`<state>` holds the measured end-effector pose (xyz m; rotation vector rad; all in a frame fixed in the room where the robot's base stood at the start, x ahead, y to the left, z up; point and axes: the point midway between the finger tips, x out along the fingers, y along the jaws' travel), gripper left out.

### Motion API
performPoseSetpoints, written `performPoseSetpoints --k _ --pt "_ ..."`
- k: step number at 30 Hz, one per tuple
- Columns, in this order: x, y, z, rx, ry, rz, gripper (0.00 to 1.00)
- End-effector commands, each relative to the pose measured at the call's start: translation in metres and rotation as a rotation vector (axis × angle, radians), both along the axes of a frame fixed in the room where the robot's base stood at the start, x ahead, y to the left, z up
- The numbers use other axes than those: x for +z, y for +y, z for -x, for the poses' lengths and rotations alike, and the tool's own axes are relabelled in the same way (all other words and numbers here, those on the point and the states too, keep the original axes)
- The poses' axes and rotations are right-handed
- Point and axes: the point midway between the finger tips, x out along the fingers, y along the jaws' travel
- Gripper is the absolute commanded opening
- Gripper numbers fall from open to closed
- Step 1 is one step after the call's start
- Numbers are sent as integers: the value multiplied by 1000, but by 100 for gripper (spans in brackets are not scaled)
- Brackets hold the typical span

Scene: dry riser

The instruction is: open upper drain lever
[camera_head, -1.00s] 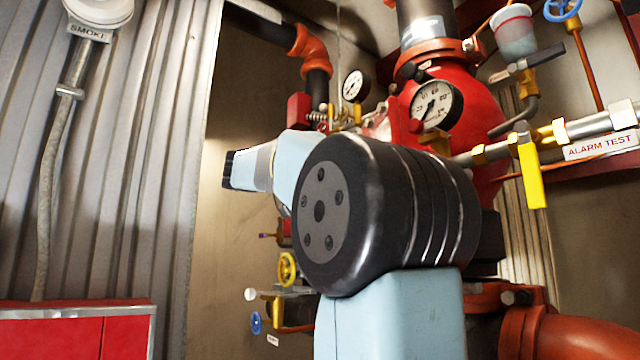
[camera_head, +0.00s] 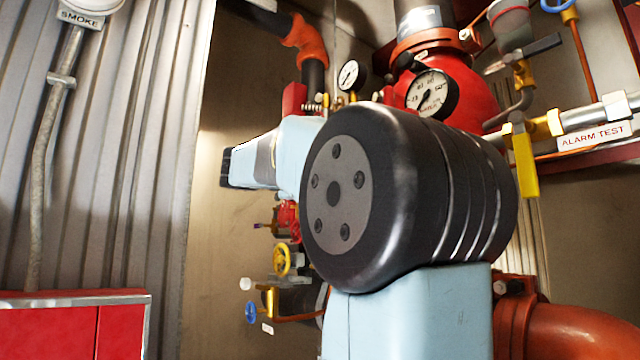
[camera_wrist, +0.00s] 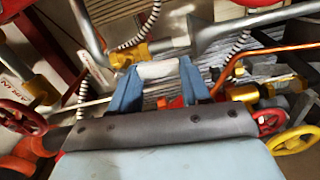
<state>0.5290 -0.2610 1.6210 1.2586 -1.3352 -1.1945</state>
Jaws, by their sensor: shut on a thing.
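In the wrist view my gripper (camera_wrist: 158,82) has its two blue fingers closed on a short pale, rounded piece (camera_wrist: 158,69) held between the fingertips. A brass fitting (camera_wrist: 124,54) and a grey pipe lie just beyond it. I cannot tell for certain whether the pale piece is the end of the upper drain lever; no label for it can be read. In the head view my arm hides the gripper and whatever it holds.
A red handwheel (camera_wrist: 22,118) is left of my gripper; a yellow handwheel (camera_wrist: 295,140) is right of it. In the head view are a pressure gauge (camera_head: 432,92), a yellow lever (camera_head: 525,165) near the alarm test sign (camera_head: 595,136), and a red cabinet (camera_head: 70,325).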

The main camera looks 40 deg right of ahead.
Motion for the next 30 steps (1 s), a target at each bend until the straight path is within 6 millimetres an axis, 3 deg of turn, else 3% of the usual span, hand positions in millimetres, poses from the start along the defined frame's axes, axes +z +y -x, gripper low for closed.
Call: performPoseSetpoints --k 9,24,25,30 --pt "-3 0 3 2 111 -9 16" --pt "-4 0 3 1 130 -12 16" --pt "-5 0 3 1 130 -12 48" --pt "-4 0 3 1 128 -11 65"
